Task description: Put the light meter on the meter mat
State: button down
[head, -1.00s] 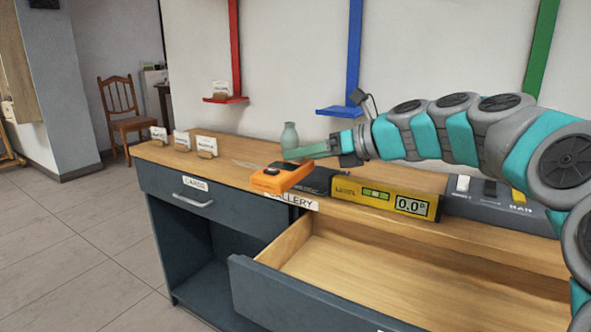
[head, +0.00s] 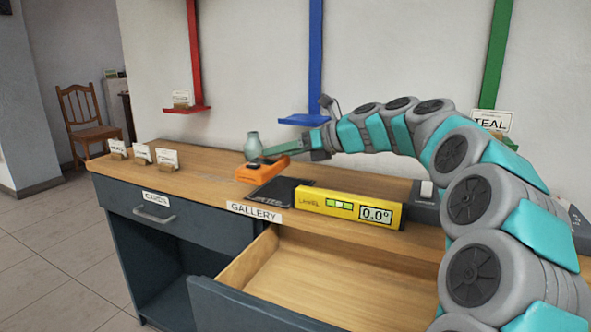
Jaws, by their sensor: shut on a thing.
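The light meter (head: 256,172), an orange block with a dark top, is at the fingertips of my gripper (head: 272,158), which is shut on it. My gripper reaches in from the right, low over the counter. The black meter mat (head: 272,194) lies on the counter in front of the light meter, beside the left end of a yellow level. Its white lettering is only partly legible. The meter appears just behind the mat's far edge; I cannot tell whether it touches the counter.
The yellow level (head: 338,203) reads 0.0°. A pale green vase (head: 253,147) stands close behind the meter. Card holders (head: 167,160) stand at the counter's left. An open drawer (head: 300,275) juts out in front. A grey box (head: 425,205) stands right of the level.

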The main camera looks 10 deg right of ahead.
jog(key=shift+w+d+f, duration=0.65)
jog(key=shift+w+d, duration=0.1)
jog(key=shift+w, duration=0.3)
jog(key=shift+w+d+f, duration=0.6)
jog(key=shift+w+d, duration=0.15)
jog(key=shift+w, duration=0.25)
jog(key=shift+w+d+f, duration=0.65)
jog(key=shift+w+d, duration=0.1)
jog(key=shift+w, duration=0.3)
notch_tip(320, 180, down, 3)
jog(key=shift+w+f+b, duration=0.1)
jog(key=shift+b, duration=0.2)
jog(key=shift+w+d+f, duration=0.1)
jog(key=shift+c, duration=1.2)
grip_release()
